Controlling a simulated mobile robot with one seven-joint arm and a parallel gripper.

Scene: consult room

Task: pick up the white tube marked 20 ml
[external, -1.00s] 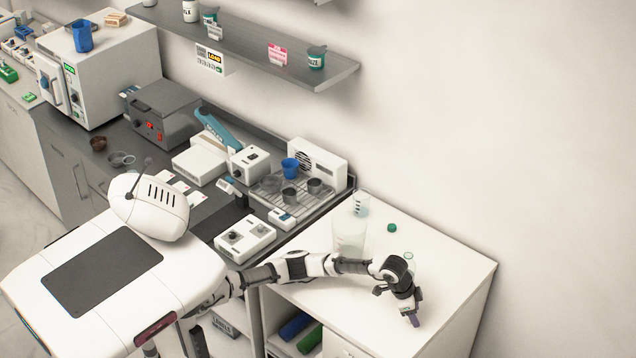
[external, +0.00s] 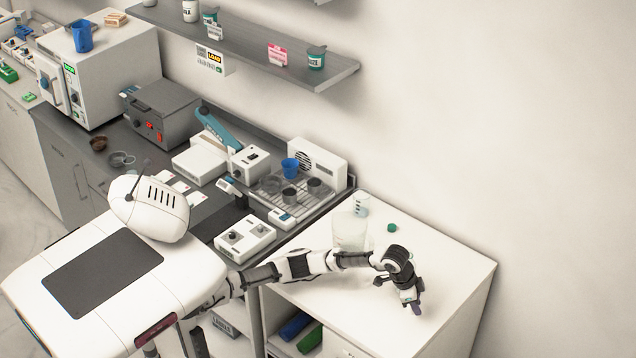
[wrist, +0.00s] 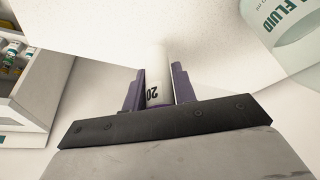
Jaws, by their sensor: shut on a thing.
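The white tube (wrist: 157,80) shows in the wrist view, with a dark "20" printed near its lower end. It stands between the two purple fingers of my gripper (wrist: 159,88), which are shut on it. In the external view my gripper (external: 416,306) is over the front right part of the white cabinet top (external: 455,275), fingers pointing down. The tube cannot be made out there, and I cannot tell whether it touches the surface.
A clear container marked "FLUID" (wrist: 290,30) is at the upper right of the wrist view. A large clear beaker (external: 350,232), a smaller clear vessel (external: 361,205) and a green cap (external: 392,228) are at the cabinet's back. The cabinet's right side is clear.

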